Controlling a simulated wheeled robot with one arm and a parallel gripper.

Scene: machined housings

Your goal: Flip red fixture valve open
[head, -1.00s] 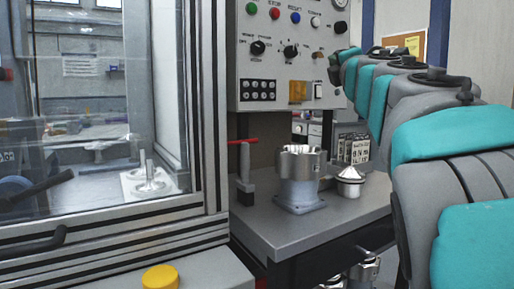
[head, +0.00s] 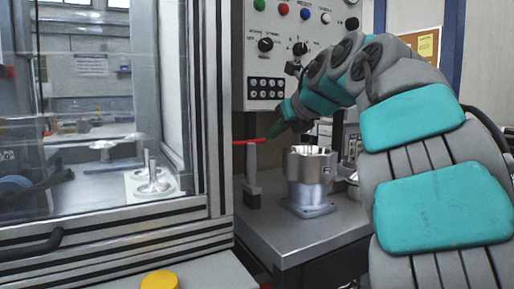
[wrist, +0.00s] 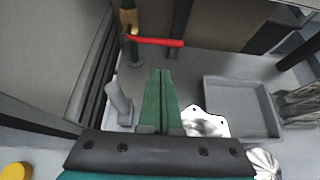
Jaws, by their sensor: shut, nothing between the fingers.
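The red fixture valve handle (head: 250,142) lies roughly level at the top of a grey post (head: 251,178), left of the machined housing. In the wrist view the red handle (wrist: 158,41) points right from a brass-coloured fitting (wrist: 128,18). My gripper (head: 271,135) is at the handle's right end in the head view. In the wrist view its green fingers (wrist: 160,72) are together and empty, with the tips just short of the handle in the picture. I cannot tell whether they touch it.
The silver housing (head: 309,175) stands on the grey bench (head: 300,236) close below my arm. A control panel (head: 290,45) is behind. A glazed enclosure (head: 100,120) with a yellow button (head: 160,281) is at left. The wrist view shows a grey tray (wrist: 242,105) at right.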

